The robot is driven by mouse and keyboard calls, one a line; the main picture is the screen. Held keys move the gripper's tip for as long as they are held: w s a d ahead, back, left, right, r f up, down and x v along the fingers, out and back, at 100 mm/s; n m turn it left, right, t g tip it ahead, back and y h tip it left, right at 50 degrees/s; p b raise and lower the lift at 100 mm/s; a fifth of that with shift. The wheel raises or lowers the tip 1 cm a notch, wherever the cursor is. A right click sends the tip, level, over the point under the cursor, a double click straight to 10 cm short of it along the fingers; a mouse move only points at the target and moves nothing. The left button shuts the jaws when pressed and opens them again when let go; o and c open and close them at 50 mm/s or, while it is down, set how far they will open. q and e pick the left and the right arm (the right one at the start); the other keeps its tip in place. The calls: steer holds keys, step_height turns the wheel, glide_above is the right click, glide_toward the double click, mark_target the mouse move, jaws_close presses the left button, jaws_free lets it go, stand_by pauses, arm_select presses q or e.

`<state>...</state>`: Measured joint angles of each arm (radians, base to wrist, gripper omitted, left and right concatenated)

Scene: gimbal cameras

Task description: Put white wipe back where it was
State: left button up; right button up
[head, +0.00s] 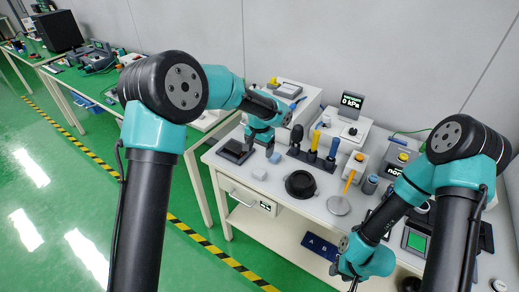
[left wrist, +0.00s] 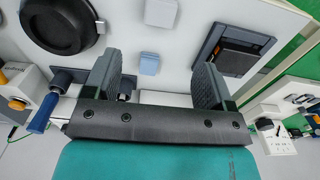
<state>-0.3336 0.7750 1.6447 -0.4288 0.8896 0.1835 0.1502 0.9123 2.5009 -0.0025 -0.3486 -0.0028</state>
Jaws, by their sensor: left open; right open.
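A small white wipe (head: 259,174) lies on the white bench near its front edge, left of the black round dish. It also shows at the top edge of the left wrist view (left wrist: 160,12). A similar light blue wipe (head: 273,156) lies behind it; in the left wrist view the blue wipe (left wrist: 149,63) is between the fingers' lines of sight. My left gripper (head: 260,148) is open and empty above the bench, close to the blue wipe; whether it touches is unclear. My right gripper (head: 352,284) points down at the bench's front side; its fingers are small and partly cut off.
A black square tray (head: 235,151) stands left of the wipes, and the black round dish (head: 300,184) to the right. A rack with upright handled tools (head: 313,157) stands behind the dish.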

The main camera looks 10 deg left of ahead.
stand_by(0.3)
arm_select(q)
steer(key=s+a+f, duration=0.1)
steer(key=s+f, duration=0.1)
steer(key=f, duration=0.2)
steer(key=s+a+f+h, duration=0.1)
steer(key=s+f, duration=0.1)
steer(key=f, duration=0.2)
steer(key=s+a+f+n+h, duration=0.1)
steer(key=s+a+f, duration=0.1)
steer(key=f, duration=0.2)
steer(key=shift+s+g, duration=0.2)
steer(key=shift+g, duration=0.1)
steer(key=s+a+f+n, duration=0.2)
steer(key=s+a+f, duration=0.1)
steer(key=s, duration=0.5)
steer(key=s+a+f+n+t+h, duration=0.1)
steer(key=s+a+f+n, duration=0.1)
steer(key=s+f, duration=0.4)
steer(key=s+a+f+n, duration=0.2)
steer(key=s+a+f, duration=0.2)
steer(key=s, duration=0.6)
steer(key=shift+a+f+h, duration=0.2)
steer(key=shift+f+h, duration=0.2)
steer(key=shift+f, duration=0.1)
